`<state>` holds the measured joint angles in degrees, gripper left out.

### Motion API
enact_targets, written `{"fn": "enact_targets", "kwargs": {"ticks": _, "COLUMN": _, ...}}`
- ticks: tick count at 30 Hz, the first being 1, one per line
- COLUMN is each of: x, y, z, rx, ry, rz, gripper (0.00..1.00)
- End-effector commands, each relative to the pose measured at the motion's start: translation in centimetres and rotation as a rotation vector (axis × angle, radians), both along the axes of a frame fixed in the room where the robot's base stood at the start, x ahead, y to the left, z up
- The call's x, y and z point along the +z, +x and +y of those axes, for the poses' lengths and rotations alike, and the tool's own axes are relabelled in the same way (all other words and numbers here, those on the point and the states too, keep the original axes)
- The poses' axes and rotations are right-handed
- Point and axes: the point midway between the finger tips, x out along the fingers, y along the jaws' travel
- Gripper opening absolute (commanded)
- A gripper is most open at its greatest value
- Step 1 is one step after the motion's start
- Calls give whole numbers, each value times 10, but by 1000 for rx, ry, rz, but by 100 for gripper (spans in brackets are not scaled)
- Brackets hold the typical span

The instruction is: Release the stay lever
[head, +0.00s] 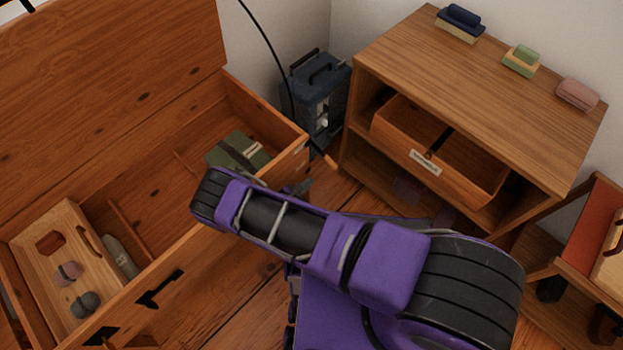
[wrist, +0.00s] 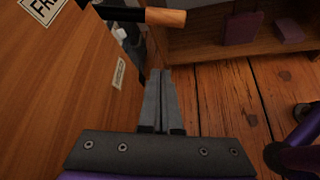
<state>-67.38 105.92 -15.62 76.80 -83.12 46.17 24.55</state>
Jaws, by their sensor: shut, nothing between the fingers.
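The stay lever is a dark bar with an orange-brown wooden grip (head: 323,158) at the right end of the open chest (head: 215,255). In the wrist view its wooden grip (wrist: 166,17) lies across the top, pointing right. My gripper (wrist: 160,75) is shut and empty, with its two grey fingers together. The fingertips appear below the lever in the wrist picture, beside the chest's wooden face, and I see no contact. In the head view my gripper (head: 299,187) is partly hidden behind my purple arm. A thin black curved strip (head: 272,50) rises from near the lever.
The chest holds a wooden tray (head: 30,237) and a green box (head: 223,153). A wooden cabinet (head: 480,75) with an open drawer (head: 465,175) stands right, and a dark blue case (head: 315,88) behind.

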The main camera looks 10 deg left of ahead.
Motion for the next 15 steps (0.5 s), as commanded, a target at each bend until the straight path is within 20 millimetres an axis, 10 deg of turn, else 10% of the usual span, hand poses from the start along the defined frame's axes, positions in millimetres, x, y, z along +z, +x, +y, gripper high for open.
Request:
{"fn": "enact_targets", "kwargs": {"ticks": 11, "x": -42, "y": 63, "z": -33, "rx": -3, "ry": 0, "rz": -1, "gripper": 0}}
{"fn": "enact_targets", "kwargs": {"ticks": 15, "x": -15, "y": 62, "z": -40, "rx": 0, "ry": -2, "rz": 1, "gripper": 0}}
